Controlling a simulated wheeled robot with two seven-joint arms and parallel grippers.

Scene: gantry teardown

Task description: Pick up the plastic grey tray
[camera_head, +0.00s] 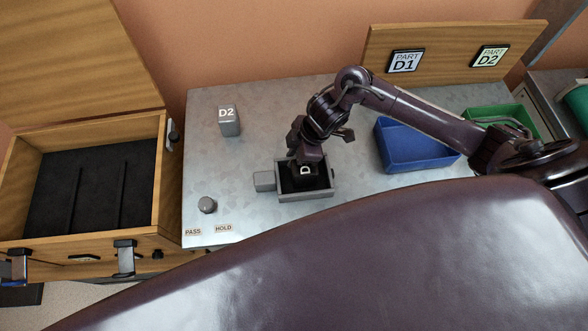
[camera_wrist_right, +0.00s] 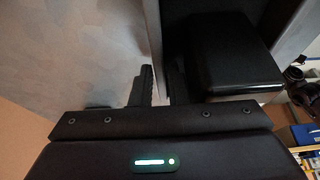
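The grey tray (camera_head: 320,194) is a small open box on the metal worktop, with a grey block at its left side. A black block with a white label (camera_head: 305,171) sits inside it, partly covered by my gripper. My right gripper (camera_head: 307,160) reaches down at the tray's far side. In the right wrist view, the gripper's two fingers (camera_wrist_right: 160,85) stand on either side of the tray's wall (camera_wrist_right: 152,30), with almost no gap, and appear shut on it. The black block (camera_wrist_right: 232,60) lies just right of the fingers. My left gripper is not in view.
A blue bin (camera_head: 408,150) and a green bin (camera_head: 500,118) stand to the right. An open wooden case (camera_head: 85,241) stands at far left.

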